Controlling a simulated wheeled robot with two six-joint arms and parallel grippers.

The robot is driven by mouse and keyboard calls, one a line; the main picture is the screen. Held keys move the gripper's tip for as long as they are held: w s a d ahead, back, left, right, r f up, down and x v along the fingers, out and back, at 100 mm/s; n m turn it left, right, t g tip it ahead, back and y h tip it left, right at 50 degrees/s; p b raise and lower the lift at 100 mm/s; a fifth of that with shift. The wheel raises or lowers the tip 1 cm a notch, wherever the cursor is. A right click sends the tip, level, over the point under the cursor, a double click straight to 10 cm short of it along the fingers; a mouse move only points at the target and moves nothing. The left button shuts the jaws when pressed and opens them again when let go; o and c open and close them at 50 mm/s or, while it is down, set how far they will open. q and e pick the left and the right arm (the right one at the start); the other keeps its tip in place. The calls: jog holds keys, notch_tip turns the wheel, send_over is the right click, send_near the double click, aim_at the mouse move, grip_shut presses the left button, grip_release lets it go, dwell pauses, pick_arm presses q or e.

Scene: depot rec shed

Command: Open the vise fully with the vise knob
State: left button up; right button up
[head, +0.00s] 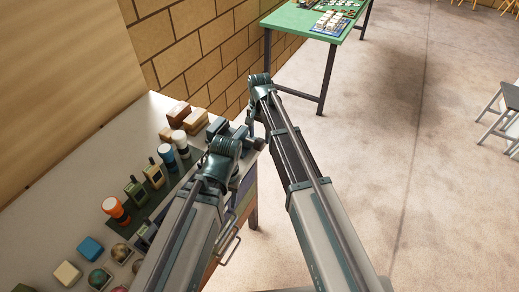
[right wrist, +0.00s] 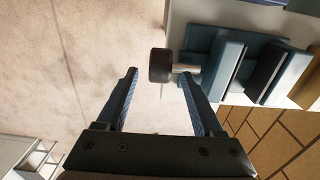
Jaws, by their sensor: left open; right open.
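The vise (right wrist: 226,70) shows in the right wrist view as blue-grey jaw blocks on the table's edge, with a dark gap between them. In the head view the blue vise (head: 217,127) is partly hidden behind my arms, and the knob is not clearly visible. My left gripper (head: 218,172) is over the table, left of the right arm; its fingers are mostly hidden.
The white table (head: 45,225) holds several small items, including an orange-and-white bottle (head: 116,210), a blue block (head: 90,249) and tan blocks (head: 179,112). A brick wall (head: 205,50) stands behind. A green table (head: 300,20) stands farther back.

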aim_at(260, 140)
notch_tip(260, 140, down, 4)
jog(key=b, duration=0.3)
jog(key=shift+f, duration=0.25)
jog(key=shift+r, duration=0.1)
grip_shut()
